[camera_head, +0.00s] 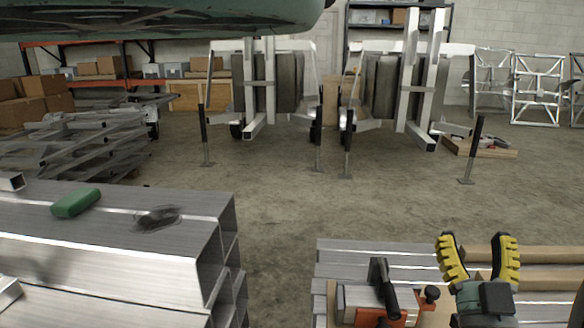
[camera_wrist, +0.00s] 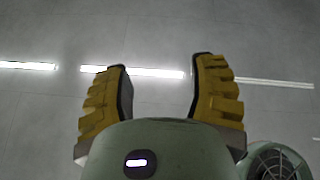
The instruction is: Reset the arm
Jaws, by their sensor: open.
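My gripper (camera_head: 478,258) shows at the lower right of the head view, with two yellow ribbed fingers pointing up and spread apart. Nothing is between the fingers. In the wrist view my gripper (camera_wrist: 157,90) is also open and empty, seen against a grey surface with bright light strips. In the head view it stands in front of a stack of aluminium bars and wooden beams. I cannot tell the gap between it and the stack.
Aluminium tubes (camera_head: 120,262) are stacked at the lower left, with a green object (camera_head: 76,203) on top. An orange and black clamp (camera_head: 385,293) lies left of my gripper. Trailer frames (camera_head: 262,85) stand upright at the back. The concrete floor (camera_head: 270,185) between is clear.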

